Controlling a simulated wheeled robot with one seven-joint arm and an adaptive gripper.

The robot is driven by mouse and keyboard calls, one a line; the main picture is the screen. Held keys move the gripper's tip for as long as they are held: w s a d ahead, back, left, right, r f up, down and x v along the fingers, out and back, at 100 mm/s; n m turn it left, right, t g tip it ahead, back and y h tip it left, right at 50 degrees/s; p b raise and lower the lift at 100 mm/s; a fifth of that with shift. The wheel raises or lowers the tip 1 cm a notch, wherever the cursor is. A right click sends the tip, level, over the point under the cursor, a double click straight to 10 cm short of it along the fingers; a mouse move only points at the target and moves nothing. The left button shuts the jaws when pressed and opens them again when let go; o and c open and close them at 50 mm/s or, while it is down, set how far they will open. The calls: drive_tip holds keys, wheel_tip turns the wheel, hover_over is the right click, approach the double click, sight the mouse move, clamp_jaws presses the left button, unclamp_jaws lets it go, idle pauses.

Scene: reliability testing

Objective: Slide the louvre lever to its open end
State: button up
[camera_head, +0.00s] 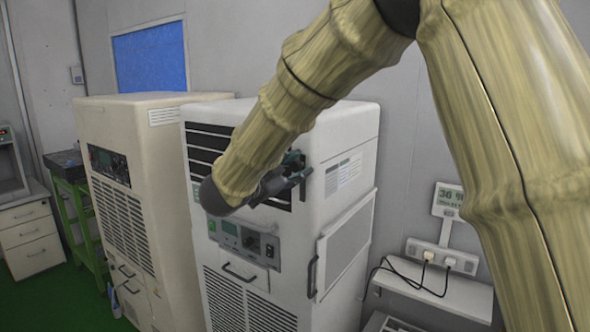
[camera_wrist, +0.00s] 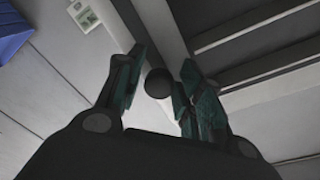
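My gripper (camera_wrist: 163,62) is open in the wrist view, with its two teal-padded fingers apart. A round black knob (camera_wrist: 158,83), which looks like the end of the louvre lever, shows between the fingers with a gap on each side. I cannot tell how deep it sits between them. Dark louvre slats (camera_wrist: 275,45) lie to the right of the fingers. In the head view, my gripper (camera_head: 300,170) is at the upper front of the white cabinet, by its dark louvres (camera_head: 208,143). My arm hides part of the louvres, and the lever is hidden there.
A beige cabinet (camera_head: 125,180) stands close on the left of the white cabinet (camera_head: 335,125). The white cabinet has a control panel (camera_head: 245,240) and a handle (camera_head: 240,274) below the louvres. A wall display (camera_head: 448,198) and power sockets (camera_head: 440,258) are at right.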

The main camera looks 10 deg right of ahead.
idle(0.3)
drive_tip(key=v, duration=1.2)
